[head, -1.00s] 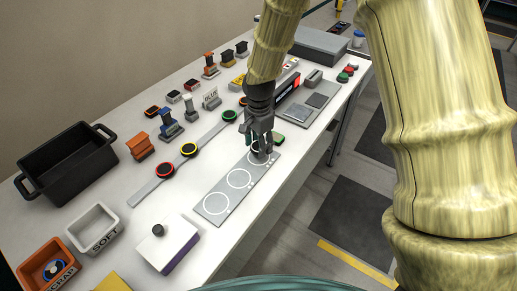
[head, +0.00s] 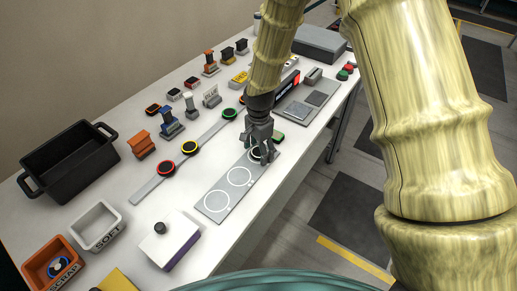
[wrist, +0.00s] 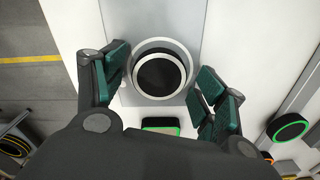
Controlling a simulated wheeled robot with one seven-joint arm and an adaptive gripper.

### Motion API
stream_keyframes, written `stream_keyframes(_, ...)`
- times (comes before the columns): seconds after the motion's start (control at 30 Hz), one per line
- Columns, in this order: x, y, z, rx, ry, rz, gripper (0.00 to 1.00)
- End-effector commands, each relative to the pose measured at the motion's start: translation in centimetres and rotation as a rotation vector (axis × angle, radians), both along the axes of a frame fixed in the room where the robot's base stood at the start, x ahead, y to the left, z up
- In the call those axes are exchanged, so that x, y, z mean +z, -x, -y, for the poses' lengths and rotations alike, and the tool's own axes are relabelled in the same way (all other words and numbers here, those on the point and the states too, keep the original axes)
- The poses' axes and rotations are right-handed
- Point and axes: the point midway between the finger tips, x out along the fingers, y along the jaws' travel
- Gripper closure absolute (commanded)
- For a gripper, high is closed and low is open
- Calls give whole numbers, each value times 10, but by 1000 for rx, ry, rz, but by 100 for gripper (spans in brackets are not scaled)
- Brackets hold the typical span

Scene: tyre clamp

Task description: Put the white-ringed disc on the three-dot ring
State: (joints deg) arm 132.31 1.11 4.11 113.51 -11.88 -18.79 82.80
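The white-ringed disc (wrist: 159,74), dark with a pale rim, lies on the grey plate (wrist: 152,20) inside a white printed ring, slightly off its centre in the wrist view. In the head view this is the plate's far ring, and the disc (head: 256,153) is partly hidden by my gripper (head: 262,157). Two other rings on the plate, the middle one (head: 239,176) and the near one (head: 214,202), are empty. The dot marks are too small to count. In the wrist view my gripper (wrist: 165,82) is open, its green-padded fingers spread either side of the disc with gaps.
A green-marked block (wrist: 160,125) lies just beyond the plate's end. A strip left of the plate bears red (head: 166,169), yellow (head: 190,147) and green (head: 229,114) discs. A white box (head: 170,238) stands near the plate's near end. A black bin (head: 70,165) is at left.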

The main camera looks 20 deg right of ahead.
Motion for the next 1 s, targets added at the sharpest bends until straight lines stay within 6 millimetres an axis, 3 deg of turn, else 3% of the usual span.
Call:
stream_keyframes(0.47, 10, -1, 0, 0, 0, 2, 27)
stream_keyframes(1.0, 74, 0, 0, 1, 1, 4, 27)
